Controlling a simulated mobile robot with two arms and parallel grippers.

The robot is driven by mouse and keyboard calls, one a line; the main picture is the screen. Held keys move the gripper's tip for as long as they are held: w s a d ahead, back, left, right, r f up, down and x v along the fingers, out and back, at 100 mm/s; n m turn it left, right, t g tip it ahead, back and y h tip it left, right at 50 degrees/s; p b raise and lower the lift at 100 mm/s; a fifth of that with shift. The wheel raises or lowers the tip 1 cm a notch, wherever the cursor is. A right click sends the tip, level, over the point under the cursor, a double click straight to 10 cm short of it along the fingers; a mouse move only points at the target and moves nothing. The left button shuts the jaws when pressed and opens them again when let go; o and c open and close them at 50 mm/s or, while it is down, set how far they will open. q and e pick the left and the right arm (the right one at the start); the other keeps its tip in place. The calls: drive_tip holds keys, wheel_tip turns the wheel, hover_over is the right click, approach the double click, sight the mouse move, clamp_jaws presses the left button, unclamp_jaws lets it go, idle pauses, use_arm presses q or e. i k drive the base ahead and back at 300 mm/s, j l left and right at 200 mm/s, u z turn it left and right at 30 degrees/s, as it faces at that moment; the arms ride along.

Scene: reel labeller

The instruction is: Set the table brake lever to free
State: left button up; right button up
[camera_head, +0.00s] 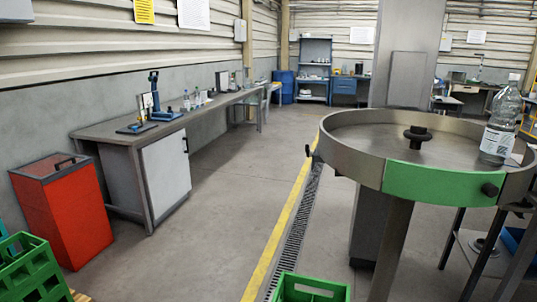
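A round metal table (350,161) with a raised rim stands at the right. A small black part (309,152) sticks out from the left side of its rim. It may be the brake lever, but it is too small to tell its setting. A black hub (417,136) stands in the middle of the table. Neither of my grippers is in view.
A clear labelled bottle (498,130) stands upright at the table's right side. Green crates lie at the bottom left (35,270) and bottom centre (310,290). A red bin (65,215) and a workbench (130,130) line the left wall. The floor between is clear.

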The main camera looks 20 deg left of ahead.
sight(310, 153)
drive_tip(key=k+j, duration=0.1)
drive_tip(key=j, duration=0.35)
drive_tip(key=k+j, duration=0.15)
drive_tip(key=j, duration=0.3)
drive_tip(key=u, duration=0.35)
drive_tip(key=i+j, duration=0.1)
drive_tip(key=j, duration=0.25)
drive_tip(key=i+j+u, duration=0.1)
drive_tip(key=j, duration=0.25)
drive_tip(key=i+j+u, duration=0.1)
drive_tip(key=j, duration=0.25)
drive_tip(key=i+j, duration=0.45)
drive_tip(key=i+j+u, duration=0.1)
drive_tip(key=i+j, duration=0.4)
drive_tip(key=i, duration=0.15)
drive_tip(key=i+z, duration=0.4)
drive_tip(key=i, duration=0.35)
drive_tip(key=i+j+z, duration=0.1)
drive_tip(key=i+z, duration=0.35)
drive_tip(key=i, duration=0.35)
drive_tip(key=i+z, duration=0.7)
drive_tip(key=z, duration=0.15)
drive_tip(key=i+j+z, duration=0.25)
drive_tip(key=z, duration=0.15)
drive_tip(key=i+j+z, duration=0.4)
drive_tip(key=k+l, duration=0.1)
